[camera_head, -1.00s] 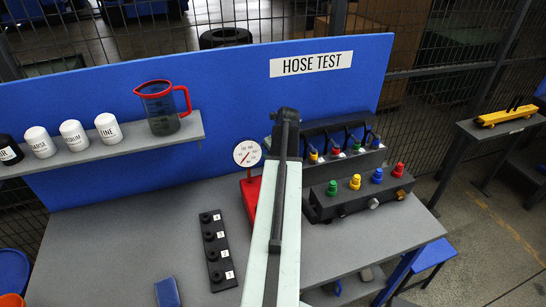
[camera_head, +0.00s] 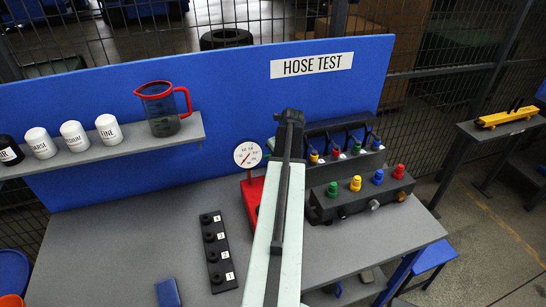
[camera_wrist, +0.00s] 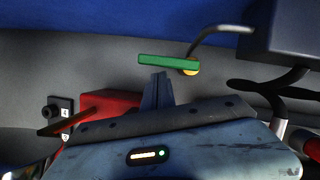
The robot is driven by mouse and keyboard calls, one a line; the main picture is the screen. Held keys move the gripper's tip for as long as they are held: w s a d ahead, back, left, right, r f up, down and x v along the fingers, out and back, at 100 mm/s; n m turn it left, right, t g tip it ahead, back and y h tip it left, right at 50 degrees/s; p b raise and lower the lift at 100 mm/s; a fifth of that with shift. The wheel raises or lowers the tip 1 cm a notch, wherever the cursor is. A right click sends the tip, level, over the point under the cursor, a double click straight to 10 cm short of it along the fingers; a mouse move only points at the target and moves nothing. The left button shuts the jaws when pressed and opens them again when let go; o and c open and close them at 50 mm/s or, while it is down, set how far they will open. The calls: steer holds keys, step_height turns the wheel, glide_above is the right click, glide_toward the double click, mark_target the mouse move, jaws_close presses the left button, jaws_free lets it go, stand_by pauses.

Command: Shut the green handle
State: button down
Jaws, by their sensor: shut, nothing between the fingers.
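The green handle (camera_wrist: 170,61) shows in the wrist view as a flat bar lying roughly level. Its right end meets a small yellow-orange fitting (camera_wrist: 188,71) on a grey bent pipe (camera_wrist: 217,31). My gripper (camera_wrist: 158,76) is shut and empty, its fingertips just below the middle of the handle in the picture. I cannot tell whether they touch it. In the head view my arm stands in front, and I cannot make out the green handle or the fingertips there.
A red gauge stand (camera_head: 251,192) is left of my arm, near a black strip with several pegs (camera_head: 217,250). A dark block with coloured caps (camera_head: 358,201) stands to the right. The blue board (camera_head: 230,80) rises behind. The grey table's right front is clear.

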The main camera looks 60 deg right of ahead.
steer(key=p+v, duration=0.7)
steer(key=v, duration=0.1)
steer(key=shift+s+d, duration=0.1)
